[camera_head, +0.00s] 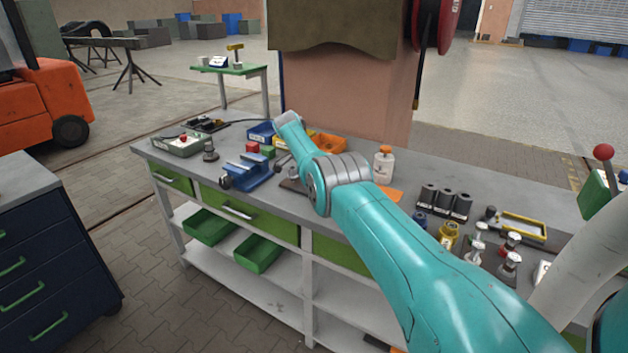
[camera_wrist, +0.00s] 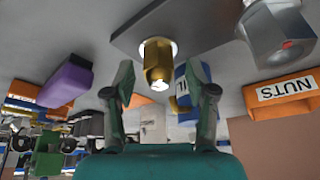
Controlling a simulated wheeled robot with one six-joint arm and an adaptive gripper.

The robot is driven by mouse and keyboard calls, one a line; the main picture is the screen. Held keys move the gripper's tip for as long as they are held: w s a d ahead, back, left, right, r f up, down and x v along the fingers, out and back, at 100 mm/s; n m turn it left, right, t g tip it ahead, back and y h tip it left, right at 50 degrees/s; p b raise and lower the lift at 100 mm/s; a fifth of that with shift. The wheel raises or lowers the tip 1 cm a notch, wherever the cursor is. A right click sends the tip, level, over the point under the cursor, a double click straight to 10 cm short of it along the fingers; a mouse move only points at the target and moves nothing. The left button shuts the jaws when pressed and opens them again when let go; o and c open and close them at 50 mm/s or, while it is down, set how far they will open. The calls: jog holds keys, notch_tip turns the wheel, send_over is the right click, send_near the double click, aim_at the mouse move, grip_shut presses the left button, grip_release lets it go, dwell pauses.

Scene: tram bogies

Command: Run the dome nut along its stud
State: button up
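In the wrist view a brass-coloured nut (camera_wrist: 158,60) stands out from a dark plate (camera_wrist: 205,22), with a pale ring around it where they meet. A small bright tip shows at its free end; I cannot tell whether this is the stud. My gripper (camera_wrist: 160,76) has its two dark green fingers apart, one on each side of the nut in the picture. Gaps show between the nut and both fingers, so it is not gripped. In the head view my arm covers this spot, and I cannot make out the gripper or nut.
A large silver fitting (camera_wrist: 277,36) sits close by on the right in the wrist view, near an orange NUTS bin (camera_wrist: 284,91). A purple block (camera_wrist: 66,84) is at left. On the bench are a blue vise (camera_head: 246,172), a white bottle (camera_head: 383,166) and dark cylinders (camera_head: 444,200).

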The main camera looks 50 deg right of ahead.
jog(key=v, duration=1.2)
jog(key=shift+f, duration=0.1)
dwell(0.6)
